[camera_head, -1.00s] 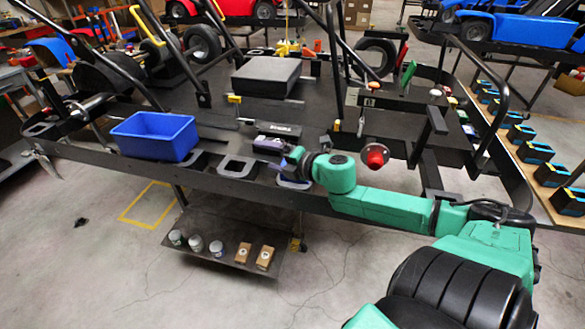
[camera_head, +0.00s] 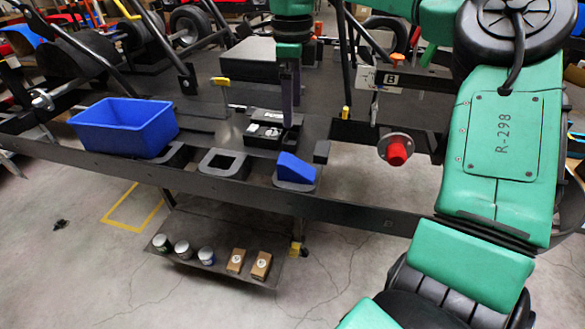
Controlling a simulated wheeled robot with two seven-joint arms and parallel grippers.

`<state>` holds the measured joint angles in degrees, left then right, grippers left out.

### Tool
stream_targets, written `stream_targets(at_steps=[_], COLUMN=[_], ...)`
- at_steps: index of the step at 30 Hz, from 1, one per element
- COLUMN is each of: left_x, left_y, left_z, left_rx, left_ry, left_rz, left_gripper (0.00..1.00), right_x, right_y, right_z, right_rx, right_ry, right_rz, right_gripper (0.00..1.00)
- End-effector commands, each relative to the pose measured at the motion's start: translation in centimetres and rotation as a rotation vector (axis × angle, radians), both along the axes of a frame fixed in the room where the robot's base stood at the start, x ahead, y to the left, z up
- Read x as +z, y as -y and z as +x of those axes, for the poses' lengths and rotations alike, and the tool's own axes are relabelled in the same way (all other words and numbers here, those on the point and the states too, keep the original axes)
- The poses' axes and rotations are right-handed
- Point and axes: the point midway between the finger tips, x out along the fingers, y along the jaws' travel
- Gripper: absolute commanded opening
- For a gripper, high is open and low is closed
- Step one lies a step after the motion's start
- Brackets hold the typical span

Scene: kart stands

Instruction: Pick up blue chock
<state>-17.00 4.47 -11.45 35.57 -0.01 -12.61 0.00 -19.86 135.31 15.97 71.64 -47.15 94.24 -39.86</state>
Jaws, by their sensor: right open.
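The blue chock (camera_head: 295,168) is a small wedge. It sits in a dark holder on the near edge of the black kart stand (camera_head: 380,215), right of the blue bin. My right gripper (camera_head: 290,118) points down from the top, behind and above the chock, and apart from it. It is open, though its fingers overlap in this view. It is over or near a black box (camera_head: 262,140) with small light items on top. My left gripper is out of view.
A blue bin (camera_head: 118,128) stands at the left on the stand's near edge. An empty dark holder (camera_head: 222,163) lies between bin and chock. A red knob (camera_head: 397,152) sticks out at the right. A low shelf below holds jars and small boxes (camera_head: 261,266).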

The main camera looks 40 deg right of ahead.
Motion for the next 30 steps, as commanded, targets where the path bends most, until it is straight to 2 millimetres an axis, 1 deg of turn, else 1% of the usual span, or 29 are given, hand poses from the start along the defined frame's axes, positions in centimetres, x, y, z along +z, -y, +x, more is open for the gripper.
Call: stream_targets(at_steps=[1,2,5,6,9,12,17,19,21,24,29,30], left_x=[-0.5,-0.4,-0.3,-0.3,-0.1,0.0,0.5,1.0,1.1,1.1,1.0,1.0], left_y=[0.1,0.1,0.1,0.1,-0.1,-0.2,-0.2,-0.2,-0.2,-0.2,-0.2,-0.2], left_z=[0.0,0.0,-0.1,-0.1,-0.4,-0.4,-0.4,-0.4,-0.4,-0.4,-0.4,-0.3], left_rx=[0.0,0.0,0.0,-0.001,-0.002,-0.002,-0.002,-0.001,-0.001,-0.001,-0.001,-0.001], left_ry=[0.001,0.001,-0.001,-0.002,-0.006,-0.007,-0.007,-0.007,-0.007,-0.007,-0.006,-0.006], left_rz=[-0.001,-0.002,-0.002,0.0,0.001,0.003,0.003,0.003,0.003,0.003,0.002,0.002], left_gripper=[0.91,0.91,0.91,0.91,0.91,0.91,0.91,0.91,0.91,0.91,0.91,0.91], right_x=[-0.8,-1.1,-3.3,-4.4,-6.9,-8.6,-10.7,-12.1,-13.5,-14.4,-14.5,-14.5], right_y=[0.0,0.0,-0.1,-0.1,-0.1,-0.1,0.0,0.1,0.1,0.1,0.1,0.1], right_z=[0.0,0.0,-0.1,-0.1,-0.1,-0.1,-0.2,-0.3,-0.2,-0.2,-0.2,-0.2], right_rx=[0.0,0.0,0.002,0.001,0.001,0.0,0.0,-0.001,-0.001,-0.001,-0.001,-0.001], right_ry=[-0.001,0.0,-0.004,-0.004,-0.003,-0.002,-0.004,-0.004,-0.003,0.0,0.002,0.002], right_rz=[0.001,0.002,0.003,0.006,0.005,0.004,0.005,0.004,0.004,0.003,0.002,0.002], right_gripper=[0.95,0.95,0.95,0.95,0.95,0.95,0.95,0.95,0.95,0.95,0.95,0.87])
